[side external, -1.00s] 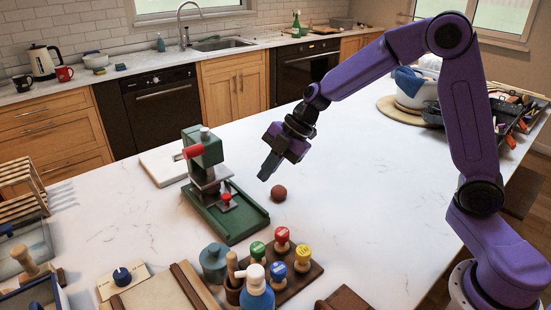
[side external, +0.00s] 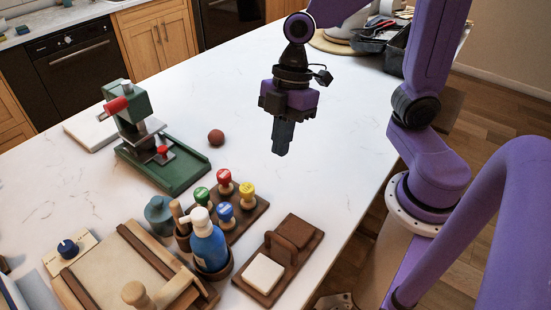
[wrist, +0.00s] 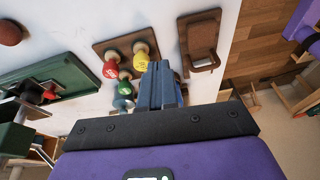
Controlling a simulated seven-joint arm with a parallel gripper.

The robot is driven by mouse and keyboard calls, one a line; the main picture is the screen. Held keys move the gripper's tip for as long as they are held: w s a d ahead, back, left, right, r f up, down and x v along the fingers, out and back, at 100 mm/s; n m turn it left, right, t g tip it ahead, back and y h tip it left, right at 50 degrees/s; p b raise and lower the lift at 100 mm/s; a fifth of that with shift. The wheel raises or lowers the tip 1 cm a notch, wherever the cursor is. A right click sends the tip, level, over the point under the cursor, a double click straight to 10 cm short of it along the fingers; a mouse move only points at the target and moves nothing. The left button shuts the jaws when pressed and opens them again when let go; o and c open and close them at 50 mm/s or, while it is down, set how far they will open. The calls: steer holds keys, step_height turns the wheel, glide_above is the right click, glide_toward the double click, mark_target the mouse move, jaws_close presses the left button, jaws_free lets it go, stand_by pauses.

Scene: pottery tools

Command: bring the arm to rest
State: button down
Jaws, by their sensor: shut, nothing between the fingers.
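My gripper (side external: 283,140) hangs above the white table in the side view, pointing down. Its fingers are shut together with nothing between them. In the wrist view the shut fingers (wrist: 160,85) show over the stamp board. It is to the right of a brown clay ball (side external: 216,137) and touches nothing. The ball also shows at the upper left of the wrist view (wrist: 10,33).
A green press (side external: 165,165) stands left of the ball. Knobbed stamps (side external: 224,181) sit on a brown board in front, beside a blue bottle (side external: 208,247). A brown tray (side external: 290,245) lies near the table's right edge. White tabletop (side external: 330,120) around the gripper is clear.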

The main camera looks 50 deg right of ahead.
steer(key=s+d+f+m+h, duration=0.1)
steer(key=s+d+m+h, duration=0.2)
steer(key=s+d, duration=0.4)
steer(key=s+m, duration=0.1)
steer(key=s, duration=0.2)
steer(key=shift+s+d+f+m+t, duration=0.15)
steer(key=shift+s+d+m+t, duration=0.25)
